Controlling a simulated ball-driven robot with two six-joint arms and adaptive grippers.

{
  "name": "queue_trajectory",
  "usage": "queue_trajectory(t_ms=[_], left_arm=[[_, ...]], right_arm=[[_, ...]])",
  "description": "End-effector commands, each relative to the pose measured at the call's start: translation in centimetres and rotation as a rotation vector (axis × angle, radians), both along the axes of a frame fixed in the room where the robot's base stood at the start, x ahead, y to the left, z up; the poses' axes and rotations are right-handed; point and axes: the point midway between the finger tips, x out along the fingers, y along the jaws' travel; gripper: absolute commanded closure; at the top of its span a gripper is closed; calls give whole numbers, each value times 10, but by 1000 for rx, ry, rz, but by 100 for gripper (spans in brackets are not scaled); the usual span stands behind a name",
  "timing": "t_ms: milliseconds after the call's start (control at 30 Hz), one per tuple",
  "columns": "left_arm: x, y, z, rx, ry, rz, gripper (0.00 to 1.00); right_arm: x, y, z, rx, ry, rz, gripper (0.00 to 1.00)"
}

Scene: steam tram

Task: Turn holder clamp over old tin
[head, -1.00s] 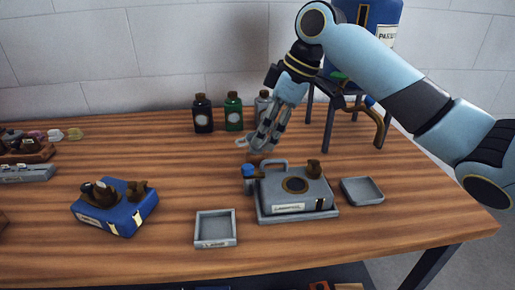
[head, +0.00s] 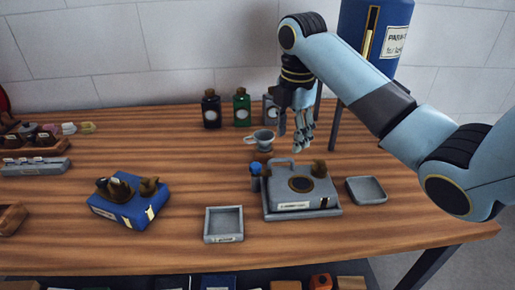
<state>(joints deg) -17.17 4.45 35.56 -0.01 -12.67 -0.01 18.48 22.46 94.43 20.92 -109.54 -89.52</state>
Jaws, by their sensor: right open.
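A grey holder (head: 301,190) with an arched handle, a round brown-rimmed opening and a white label sits on a grey base tray (head: 325,211). A brown knob-like piece (head: 319,168) stands at its back right; I cannot tell whether it is the clamp. No piece is plainly recognisable as the old tin. My right gripper (head: 303,150) is open and points down behind the holder, with its fingers apart from the handle in the picture. A grey-blue cup (head: 262,139) stands left of the gripper, apart from it. My left gripper is not in view.
A blue holder (head: 129,203) with brown fittings stands at left. A square grey tray (head: 223,225) and a small grey dish (head: 367,190) flank the grey holder. A blue-capped vial (head: 256,178) stands close at its left. Bottles (head: 241,108) stand behind. Bare wood lies between the blue holder and the tray.

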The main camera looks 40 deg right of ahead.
Motion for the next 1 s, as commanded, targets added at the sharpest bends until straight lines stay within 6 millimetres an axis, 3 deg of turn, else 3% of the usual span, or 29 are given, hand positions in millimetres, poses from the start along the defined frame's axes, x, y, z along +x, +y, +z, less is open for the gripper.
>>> queue_trajectory(t_ms=[33,100,200,300,800,1000], left_arm=[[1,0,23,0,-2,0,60],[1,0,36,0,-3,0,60],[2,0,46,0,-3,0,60],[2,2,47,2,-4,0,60],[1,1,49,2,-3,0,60],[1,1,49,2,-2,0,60]], right_arm=[[7,19,15,-2,39,78,50],[14,41,23,-8,76,144,50],[26,68,36,18,70,154,50],[31,76,37,31,59,160,50],[31,75,-51,32,56,157,50],[31,75,-67,30,54,157,50]])
